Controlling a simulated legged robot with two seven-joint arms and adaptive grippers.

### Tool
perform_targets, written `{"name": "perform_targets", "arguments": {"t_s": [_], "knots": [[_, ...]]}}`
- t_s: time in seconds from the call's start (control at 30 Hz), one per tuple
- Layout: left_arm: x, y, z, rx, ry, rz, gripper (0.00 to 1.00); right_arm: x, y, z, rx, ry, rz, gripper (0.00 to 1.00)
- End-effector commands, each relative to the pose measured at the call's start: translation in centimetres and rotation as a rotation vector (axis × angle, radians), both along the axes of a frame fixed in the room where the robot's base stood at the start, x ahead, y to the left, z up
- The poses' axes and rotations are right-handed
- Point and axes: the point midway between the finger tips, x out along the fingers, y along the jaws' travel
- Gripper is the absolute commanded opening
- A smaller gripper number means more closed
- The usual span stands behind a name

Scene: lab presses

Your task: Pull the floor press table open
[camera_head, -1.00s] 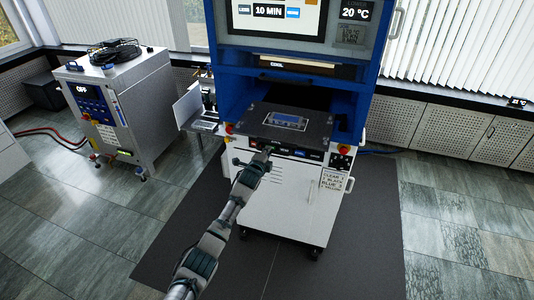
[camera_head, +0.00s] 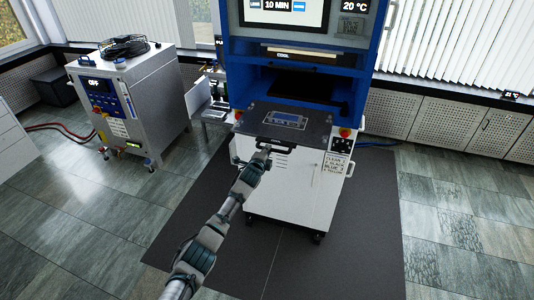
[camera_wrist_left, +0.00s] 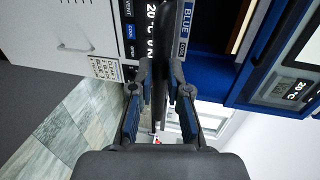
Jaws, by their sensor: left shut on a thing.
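The floor press (camera_head: 350,60) is a tall blue and white machine with a screen on top. Its dark press table (camera_head: 310,129) is a flat plate that sticks out of the front below the blue opening, with a grey-blue piece (camera_head: 285,120) on it. My left gripper (camera_head: 265,149) is at the table's front edge, shut on its dark handle (camera_head: 292,150). In the left wrist view, the gripper's fingers (camera_wrist_left: 161,85) close on a dark bar from both sides. My right gripper is in no view.
A grey wheeled unit (camera_head: 150,95) with a coiled cable on top stands at the left. A small side shelf (camera_head: 212,113) is beside the press. A dark mat (camera_head: 220,240) covers the floor in front, with clear tiles around it.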

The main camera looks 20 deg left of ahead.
Motion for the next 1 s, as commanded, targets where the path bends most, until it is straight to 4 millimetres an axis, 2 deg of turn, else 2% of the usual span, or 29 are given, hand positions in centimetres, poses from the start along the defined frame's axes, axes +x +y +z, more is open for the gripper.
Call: {"name": "perform_targets", "arguments": {"t_s": [0.03, 0.17, 0.2, 0.23, 0.77, 1.0], "knots": [[-0.2, 0.0, -1.1, 0.002, 0.019, 0.002, 0.0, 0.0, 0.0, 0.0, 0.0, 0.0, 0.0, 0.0], [-0.3, 0.0, -1.1, 0.002, 0.019, 0.002, 0.0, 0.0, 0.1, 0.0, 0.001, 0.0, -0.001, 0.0], [-0.3, 0.0, -1.1, 0.002, 0.02, 0.003, 0.21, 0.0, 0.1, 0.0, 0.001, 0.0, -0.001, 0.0], [-0.3, 0.0, -1.1, 0.002, 0.02, 0.003, 0.27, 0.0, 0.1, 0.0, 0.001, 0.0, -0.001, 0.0], [-0.2, 0.0, -0.5, 0.001, 0.009, 0.001, 0.27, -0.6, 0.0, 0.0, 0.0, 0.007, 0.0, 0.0], [-2.2, 0.1, -0.1, 0.001, 0.008, 0.0, 0.27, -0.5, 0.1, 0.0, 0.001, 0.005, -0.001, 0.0]]}}
